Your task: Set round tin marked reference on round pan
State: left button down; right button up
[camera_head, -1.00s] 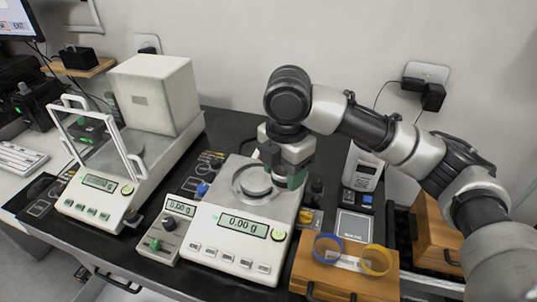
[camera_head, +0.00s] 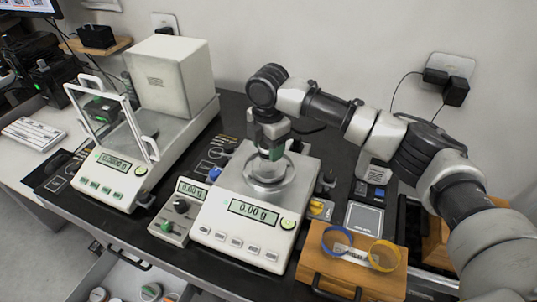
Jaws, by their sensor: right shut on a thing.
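The round pan (camera_head: 259,189) sits on top of the middle white balance (camera_head: 240,238), inside a low ring. The balance display reads 0.00 g. My right gripper (camera_head: 271,153) points down over the pan and is shut on a round grey thing (camera_head: 268,168), which seems to be the round tin. Its marking cannot be read. The fingers partly hide it, and I cannot tell whether it touches the pan. My left gripper is not in view.
A balance with a glass-framed door (camera_head: 115,180) and white box stands left. A small meter (camera_head: 178,210) sits beside the middle balance. A wooden box (camera_head: 350,270) with blue and yellow rings is at right. An open drawer (camera_head: 125,272) below holds several round lids.

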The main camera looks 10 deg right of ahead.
jog(key=shift+f, duration=1.8)
jog(key=o, duration=0.9)
jog(key=shift+f, duration=0.1)
jog(key=shift+o, duration=0.2)
notch_tip(320, 180, up, 12)
jog(key=shift+r+b, duration=0.2)
jog(key=shift+b, duration=0.1)
